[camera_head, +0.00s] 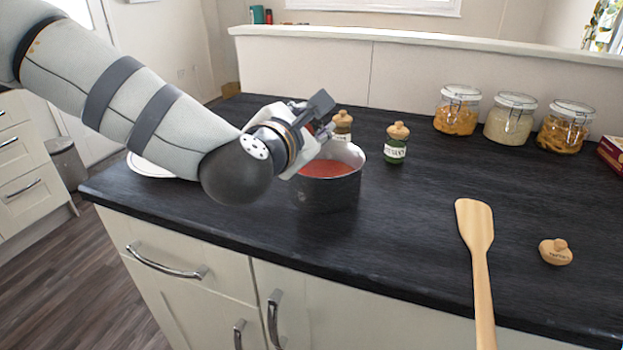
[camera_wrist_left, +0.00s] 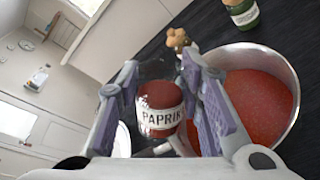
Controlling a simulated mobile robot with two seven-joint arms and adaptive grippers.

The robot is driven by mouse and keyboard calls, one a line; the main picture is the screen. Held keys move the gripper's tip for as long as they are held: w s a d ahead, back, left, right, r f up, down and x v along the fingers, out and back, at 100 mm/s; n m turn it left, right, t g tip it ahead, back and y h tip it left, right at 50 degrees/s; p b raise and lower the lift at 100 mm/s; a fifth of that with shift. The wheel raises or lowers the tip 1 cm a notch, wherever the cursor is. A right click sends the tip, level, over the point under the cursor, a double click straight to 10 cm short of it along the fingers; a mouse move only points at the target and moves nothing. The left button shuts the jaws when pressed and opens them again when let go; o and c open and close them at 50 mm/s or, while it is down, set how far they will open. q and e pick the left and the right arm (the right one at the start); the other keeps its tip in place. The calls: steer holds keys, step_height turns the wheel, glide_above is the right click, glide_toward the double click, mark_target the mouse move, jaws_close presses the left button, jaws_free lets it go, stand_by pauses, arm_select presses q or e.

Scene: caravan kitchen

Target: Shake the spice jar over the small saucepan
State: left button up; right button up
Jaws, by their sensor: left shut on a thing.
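My left gripper (camera_head: 312,120) is shut on the red paprika jar (camera_wrist_left: 160,108), whose white label reads PAPRIK in the left wrist view. The jar sits between the two fingers (camera_wrist_left: 165,90); in the head view the gripper mostly hides it. The small dark saucepan (camera_head: 325,195) stands on the worktop with red sauce in it. The gripper is at the pan's rear left rim, above it. In the wrist view the saucepan (camera_wrist_left: 292,75) lies to the right of the jar. I cannot tell the jar's exact tilt. My right gripper is not in view.
A wooden lid (camera_head: 555,252) and a wooden spatula (camera_head: 478,240) lie on the right of the dark worktop (camera_head: 420,230). A green spice jar (camera_head: 396,145) and another jar (camera_head: 342,122) stand behind the pan. Several glass jars (camera_head: 510,120) stand at the back right.

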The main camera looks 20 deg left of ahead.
arm_select(q)
steer(key=n, duration=0.2)
steer(key=f+n, duration=0.1)
steer(key=shift+a+h+b, duration=0.25)
steer(key=shift+h+b, duration=0.05)
steer(key=shift+b, duration=0.1)
steer(key=shift+a+r+t, duration=0.1)
steer(key=shift+r+t, duration=0.1)
steer(key=shift+t, duration=0.2)
steer(key=shift+r, duration=0.2)
steer(key=f+n+b, duration=0.1)
steer(key=n, duration=0.2)
steer(key=shift+f, duration=0.2)
steer(key=shift+a+n+t+h+b, duration=0.1)
steer(key=shift+n+t+h+b, duration=0.2)
steer(key=shift+n+t+b, duration=0.1)
steer(key=shift+r, duration=0.4)
steer(key=shift+s+r, duration=0.1)
steer(key=shift+r, duration=0.1)
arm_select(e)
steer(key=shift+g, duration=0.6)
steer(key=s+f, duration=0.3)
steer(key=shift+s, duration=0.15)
